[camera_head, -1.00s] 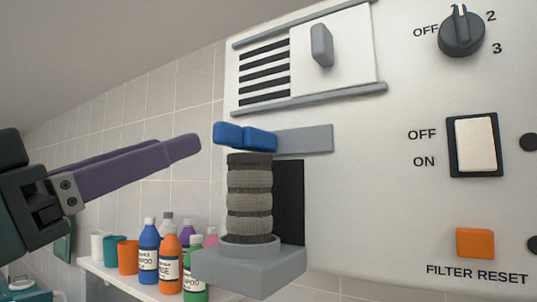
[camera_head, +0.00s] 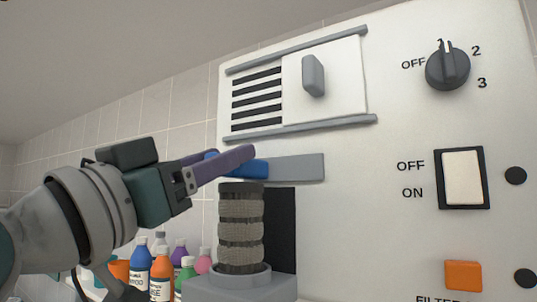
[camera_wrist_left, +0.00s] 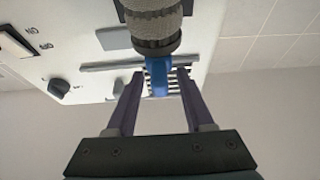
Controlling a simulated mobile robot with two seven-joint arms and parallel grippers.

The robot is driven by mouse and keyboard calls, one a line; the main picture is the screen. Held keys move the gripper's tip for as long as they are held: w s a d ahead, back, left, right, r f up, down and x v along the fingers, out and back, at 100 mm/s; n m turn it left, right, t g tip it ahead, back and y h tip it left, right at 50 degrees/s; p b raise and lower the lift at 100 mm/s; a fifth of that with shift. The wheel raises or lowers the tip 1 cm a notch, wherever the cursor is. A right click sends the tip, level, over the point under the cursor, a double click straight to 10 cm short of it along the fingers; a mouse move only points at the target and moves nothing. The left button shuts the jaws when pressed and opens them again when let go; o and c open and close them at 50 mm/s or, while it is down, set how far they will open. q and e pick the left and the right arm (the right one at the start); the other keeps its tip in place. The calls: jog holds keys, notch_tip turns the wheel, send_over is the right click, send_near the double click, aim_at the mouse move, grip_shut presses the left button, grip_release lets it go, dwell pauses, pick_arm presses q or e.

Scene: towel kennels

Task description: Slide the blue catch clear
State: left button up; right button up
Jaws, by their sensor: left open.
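The blue catch (camera_head: 255,169) sits in front of a flat grey bar (camera_head: 300,168) on the white machine panel, just above the top of a ribbed grey cylinder (camera_head: 241,230). My left gripper (camera_head: 246,155) is at the catch, and its purple fingers hide part of it in the head view. In the left wrist view, the catch (camera_wrist_left: 160,82) shows between the two open fingertips, with a finger on each side. I cannot tell whether either finger touches it. My right gripper is not in view.
The cylinder stands in a grey holder (camera_head: 240,288) below the catch. Above is a vent with a white sliding cover (camera_head: 345,85) between grey rails. A dial (camera_head: 447,68), rocker switch (camera_head: 462,178) and orange button (camera_head: 463,275) are to the right. Several bottles (camera_head: 162,272) stand lower left.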

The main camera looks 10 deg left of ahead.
pick_arm(q)
grip_shut()
dwell(1.3)
